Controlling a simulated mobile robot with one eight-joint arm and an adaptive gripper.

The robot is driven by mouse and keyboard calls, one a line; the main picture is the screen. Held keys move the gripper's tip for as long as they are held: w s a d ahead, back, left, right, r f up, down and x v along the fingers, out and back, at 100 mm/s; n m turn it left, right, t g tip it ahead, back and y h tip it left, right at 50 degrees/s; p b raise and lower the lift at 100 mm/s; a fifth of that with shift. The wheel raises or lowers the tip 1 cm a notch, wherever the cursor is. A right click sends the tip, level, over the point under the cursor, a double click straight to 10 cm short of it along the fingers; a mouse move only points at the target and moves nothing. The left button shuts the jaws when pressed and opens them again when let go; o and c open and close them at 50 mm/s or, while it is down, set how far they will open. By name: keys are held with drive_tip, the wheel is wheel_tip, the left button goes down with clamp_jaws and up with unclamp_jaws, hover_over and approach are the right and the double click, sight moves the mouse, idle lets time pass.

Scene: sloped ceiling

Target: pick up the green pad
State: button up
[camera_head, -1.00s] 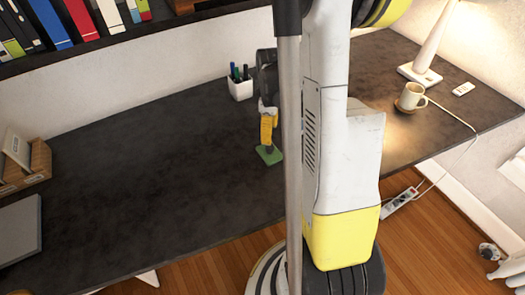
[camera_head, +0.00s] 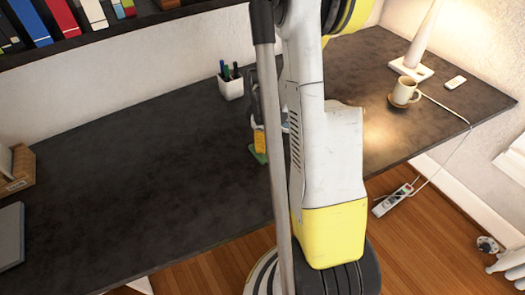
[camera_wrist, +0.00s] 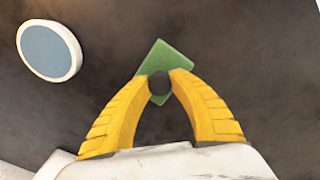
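The green pad (camera_wrist: 172,54) shows in the wrist view just beyond my fingertips, set at an angle against the dark desk. A dark round spot (camera_wrist: 159,83), like a knob, sits on it between the tips. My gripper (camera_wrist: 161,76) has two yellow fingers drawn close to either side of this spot. Whether they press on it cannot be told. In the head view the pad (camera_head: 257,156) is a small green patch at desk level, partly hidden by my arm, with a yellow finger (camera_head: 260,141) right over it.
A white round object with a grey-blue top (camera_wrist: 50,50) is left of the pad in the wrist view. On the desk (camera_head: 130,190) are a pen cup (camera_head: 231,88), a mug (camera_head: 405,90), a lamp base (camera_head: 411,69) and a wooden box (camera_head: 20,170). The desk's left middle is clear.

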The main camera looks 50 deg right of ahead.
clamp_jaws()
